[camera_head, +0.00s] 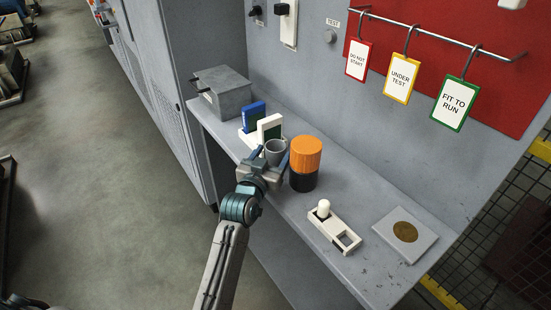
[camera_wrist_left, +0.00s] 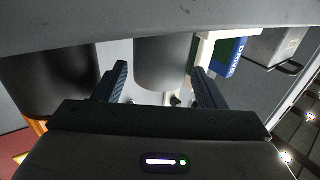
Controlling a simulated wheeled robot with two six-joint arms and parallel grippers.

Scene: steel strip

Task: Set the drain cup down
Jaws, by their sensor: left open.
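The drain cup (camera_head: 275,151) is a small grey cup standing on the grey shelf (camera_head: 374,205) in the head view. In the left wrist view the cup (camera_wrist_left: 163,62) shows as a grey cylinder between the two fingers. My left gripper (camera_head: 270,158) is open around the cup, one finger to each side. In the left wrist view the gripper (camera_wrist_left: 163,85) shows a gap between each finger and the cup. The cup's lower part is partly hidden by the gripper in the head view. My right gripper is in neither view.
An orange and black cylinder (camera_head: 305,163) stands close right of the cup. A white-and-green block (camera_head: 269,128) and a blue block (camera_head: 253,116) stand behind-left. A grey box (camera_head: 222,91), a white slotted holder (camera_head: 333,227) and a plate with a brown disc (camera_head: 405,232) share the shelf.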

